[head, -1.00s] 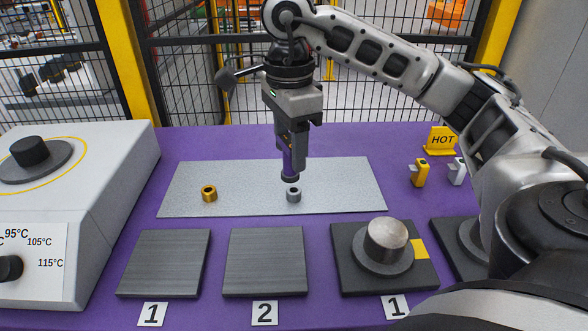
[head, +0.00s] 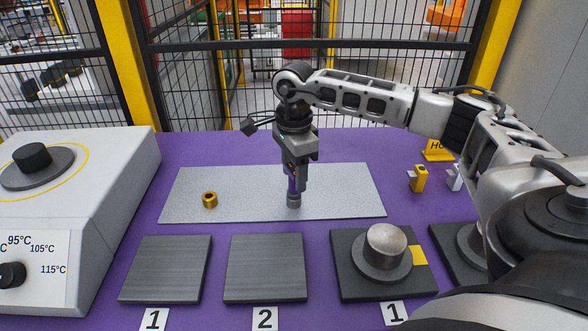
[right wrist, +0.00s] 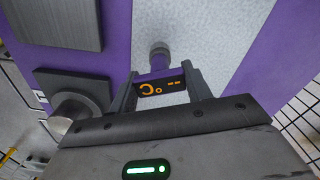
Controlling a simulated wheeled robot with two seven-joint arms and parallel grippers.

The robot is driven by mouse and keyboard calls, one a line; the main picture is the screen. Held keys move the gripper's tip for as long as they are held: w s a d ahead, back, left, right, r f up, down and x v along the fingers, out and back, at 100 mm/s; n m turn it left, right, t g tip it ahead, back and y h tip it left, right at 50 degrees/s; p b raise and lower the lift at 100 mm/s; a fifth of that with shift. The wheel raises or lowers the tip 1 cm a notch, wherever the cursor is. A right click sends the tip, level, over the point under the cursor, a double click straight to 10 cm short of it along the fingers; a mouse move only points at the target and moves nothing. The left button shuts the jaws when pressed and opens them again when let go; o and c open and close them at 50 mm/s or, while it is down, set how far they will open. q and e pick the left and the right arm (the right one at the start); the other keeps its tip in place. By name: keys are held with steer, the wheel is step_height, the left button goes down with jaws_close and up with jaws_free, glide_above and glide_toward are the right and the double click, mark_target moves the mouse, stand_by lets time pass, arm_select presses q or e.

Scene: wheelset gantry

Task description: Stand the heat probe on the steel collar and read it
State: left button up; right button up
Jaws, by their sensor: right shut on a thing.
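My right gripper (head: 297,172) is shut on the purple heat probe (head: 292,187), which hangs upright with its tip down. In the right wrist view the probe (right wrist: 160,88) sits between the fingers and its dark display shows orange dashes and a degree sign, no number. The small grey steel collar (head: 294,203) is on the pale grey mat, right under the probe tip; it also shows in the right wrist view (right wrist: 159,53). The tip seems to meet the collar, but I cannot tell for sure whether they touch. My left gripper is not in view.
A brass collar (head: 209,200) sits left on the mat (head: 245,184). In front are two dark plates (head: 163,269) (head: 265,268) and a base with a steel post (head: 385,247). A white heater (head: 90,185) is at left; a yellow HOT sign (head: 438,152) stands right.

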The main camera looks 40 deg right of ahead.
mark_target(294, 169)
steer(key=shift+f, duration=0.15)
steer(key=o, duration=1.1)
step_height(294, 169, up, 12)
steer(key=shift+r, duration=0.2)
